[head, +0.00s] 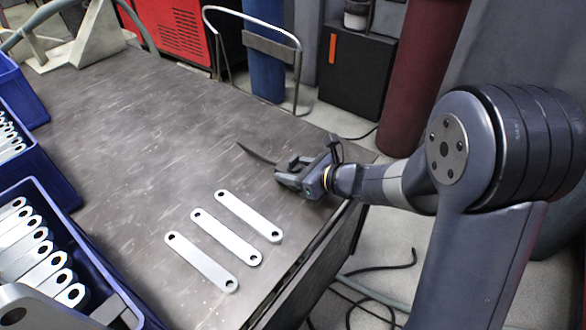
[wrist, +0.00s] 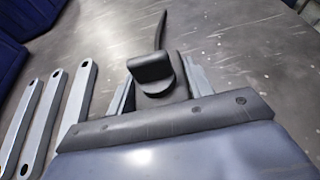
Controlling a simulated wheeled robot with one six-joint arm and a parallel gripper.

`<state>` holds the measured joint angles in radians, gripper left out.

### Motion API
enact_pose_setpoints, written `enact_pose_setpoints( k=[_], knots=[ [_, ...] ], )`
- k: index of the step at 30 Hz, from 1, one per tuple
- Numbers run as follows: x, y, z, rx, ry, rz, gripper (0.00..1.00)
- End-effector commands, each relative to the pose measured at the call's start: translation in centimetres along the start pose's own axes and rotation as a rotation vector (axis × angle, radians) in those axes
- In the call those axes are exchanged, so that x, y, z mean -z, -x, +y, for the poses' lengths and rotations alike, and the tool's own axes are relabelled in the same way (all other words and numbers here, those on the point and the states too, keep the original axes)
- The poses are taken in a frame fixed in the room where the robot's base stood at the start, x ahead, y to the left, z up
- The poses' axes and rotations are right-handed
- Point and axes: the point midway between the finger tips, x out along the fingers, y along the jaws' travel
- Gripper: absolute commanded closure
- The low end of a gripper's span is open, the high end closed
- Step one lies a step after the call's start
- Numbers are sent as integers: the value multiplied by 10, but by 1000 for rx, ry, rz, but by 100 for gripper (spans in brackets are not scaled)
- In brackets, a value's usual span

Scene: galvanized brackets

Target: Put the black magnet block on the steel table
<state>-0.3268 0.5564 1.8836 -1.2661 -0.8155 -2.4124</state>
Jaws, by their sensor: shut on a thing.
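My gripper (head: 291,172) is low over the right part of the steel table (head: 130,120), near its right edge. It is shut on the black magnet block (wrist: 151,70), which sits between the two grey fingers in the wrist view. A thin dark strip sticks out ahead of the block, away from the gripper. The block is partly hidden by the fingers in the head view. I cannot tell whether its underside touches the table.
Three galvanized brackets (head: 227,238) lie side by side on the table, left of and nearer than my gripper. Blue bins (head: 66,215) with more brackets line the left edge. The table's middle and far part are clear. A red cabinet (head: 178,28) stands behind.

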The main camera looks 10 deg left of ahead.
Motion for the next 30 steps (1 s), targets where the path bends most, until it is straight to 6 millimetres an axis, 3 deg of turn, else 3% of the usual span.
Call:
enact_pose_setpoints(
  k=[25, 26, 30],
  knots=[
    [10, -4, 0, 1, 2, -3, 100],
    [9, -4, 0, 1, 2, -3, 49],
    [9, -4, 0, 0, 1, -2, 38]
  ],
)
